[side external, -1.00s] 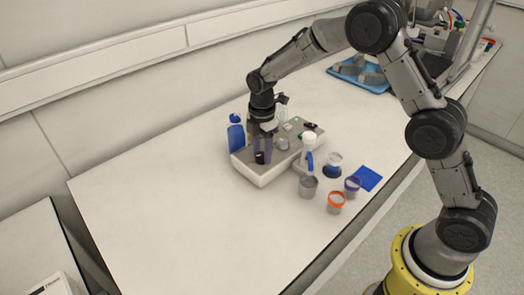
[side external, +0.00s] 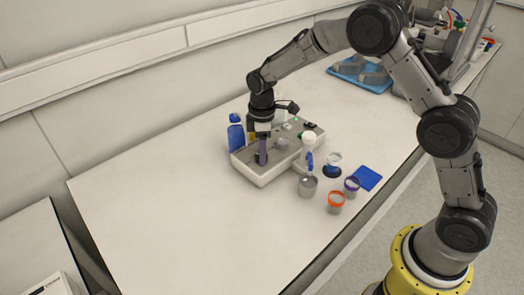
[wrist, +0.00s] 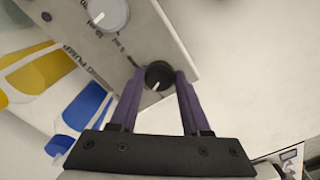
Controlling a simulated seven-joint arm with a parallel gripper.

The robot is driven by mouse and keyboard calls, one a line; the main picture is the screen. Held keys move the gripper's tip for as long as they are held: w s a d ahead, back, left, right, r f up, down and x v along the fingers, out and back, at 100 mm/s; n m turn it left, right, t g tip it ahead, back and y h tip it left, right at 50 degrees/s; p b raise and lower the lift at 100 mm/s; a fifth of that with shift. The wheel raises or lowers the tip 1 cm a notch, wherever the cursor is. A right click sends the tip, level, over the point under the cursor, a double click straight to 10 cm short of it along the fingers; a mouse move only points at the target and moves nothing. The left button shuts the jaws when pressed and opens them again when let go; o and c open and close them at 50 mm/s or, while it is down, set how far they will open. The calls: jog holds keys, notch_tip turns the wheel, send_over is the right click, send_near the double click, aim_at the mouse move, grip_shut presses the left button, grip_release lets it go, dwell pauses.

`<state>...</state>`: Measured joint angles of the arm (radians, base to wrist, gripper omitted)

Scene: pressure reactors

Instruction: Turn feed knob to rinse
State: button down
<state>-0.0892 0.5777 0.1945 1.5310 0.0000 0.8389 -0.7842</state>
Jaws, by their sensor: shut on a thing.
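The black feed knob (wrist: 159,75) sits near a corner of the light grey device (wrist: 175,35). Its white pointer mark points toward the lower left in the wrist view. My gripper (wrist: 159,77) is shut on it, with one purple finger on each side. In the side view, my gripper (side external: 261,160) points straight down at the near-left end of the device (side external: 263,181). The fingers hide most of the knob there. Small printing lies beside the knob, too small to read surely.
A larger grey dial (wrist: 108,14) is on the same panel. A blue bottle (side external: 236,136) stands behind the device. A white spray bottle (side external: 309,145), a metal cup (side external: 307,186) and orange-rimmed (side external: 336,202) and purple-rimmed (side external: 352,187) jars stand on the right. The table's left is clear.

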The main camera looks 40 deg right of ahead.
jog(key=m, duration=0.4)
jog(key=shift+r+m, duration=0.1)
jog(key=shift+m, duration=0.2)
jog(key=m, duration=0.3)
jog(key=shift+a+m, duration=0.1)
jog(key=shift+m, duration=0.3)
jog(key=m, duration=0.4)
jog(key=shift+m, duration=2)
jog(key=shift+c, duration=1.8)
grip_release()
notch_tip(320, 180, up, 14)
